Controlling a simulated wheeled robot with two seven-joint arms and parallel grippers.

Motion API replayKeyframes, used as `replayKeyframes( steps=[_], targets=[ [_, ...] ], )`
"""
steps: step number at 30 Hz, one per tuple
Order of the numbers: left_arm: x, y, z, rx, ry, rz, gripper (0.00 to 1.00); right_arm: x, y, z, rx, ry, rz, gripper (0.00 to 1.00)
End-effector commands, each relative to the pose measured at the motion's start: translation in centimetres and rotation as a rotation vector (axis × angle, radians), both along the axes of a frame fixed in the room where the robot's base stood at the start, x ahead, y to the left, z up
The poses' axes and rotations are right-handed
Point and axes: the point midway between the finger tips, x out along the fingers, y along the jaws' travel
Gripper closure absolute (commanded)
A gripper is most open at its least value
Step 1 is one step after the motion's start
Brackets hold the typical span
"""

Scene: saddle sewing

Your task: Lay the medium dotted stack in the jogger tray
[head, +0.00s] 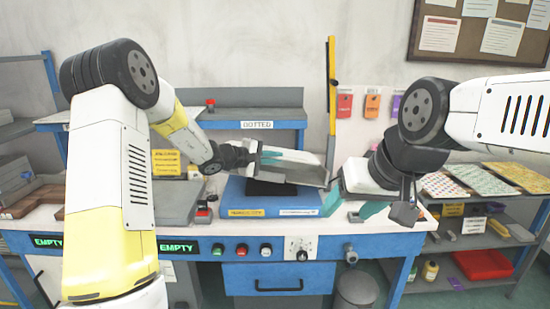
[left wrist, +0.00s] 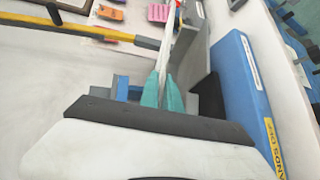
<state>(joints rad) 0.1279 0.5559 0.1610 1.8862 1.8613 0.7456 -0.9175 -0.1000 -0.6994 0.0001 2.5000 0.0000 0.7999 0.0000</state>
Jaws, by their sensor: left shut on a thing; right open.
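The jogger tray (head: 312,176) is a tilted grey metal tray on a blue base (head: 238,197) in the middle of the bench. My left gripper (head: 271,156) is over the tray's left part. In the left wrist view its teal fingers (left wrist: 162,92) are shut on a thin pale stack (left wrist: 167,52), seen nearly edge-on, beside the grey tray wall (left wrist: 198,62). In the head view this stack (head: 292,157) looks white above the tray; no dots can be made out. Whether it touches the tray I cannot tell. My right gripper (head: 352,207) is open and empty, right of the blue base.
A shelf labelled "DOTTED" (head: 257,125) stands behind the tray. Several patterned stacks (head: 485,179) lie on the rack at the right. Buttons and a dial (head: 302,248) line the bench front.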

Motion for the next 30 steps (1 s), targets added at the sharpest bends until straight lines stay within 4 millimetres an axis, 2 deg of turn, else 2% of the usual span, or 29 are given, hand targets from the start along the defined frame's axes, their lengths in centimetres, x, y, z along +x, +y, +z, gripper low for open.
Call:
replayKeyframes(
  steps=[5,18,30],
  targets=[
    [-0.2,0.1,-0.9,-0.002,0.001,0.000,1.00,0.0,0.0,0.0,0.000,0.000,0.000,0.39],
    [-1.3,0.8,-5.5,-0.002,0.000,-0.001,1.00,0.0,0.0,0.0,0.000,-0.001,0.000,0.39],
    [-1.6,1.1,-7.0,-0.002,-0.003,-0.001,1.00,0.0,0.0,0.0,0.000,0.000,0.000,0.39]
  ],
)
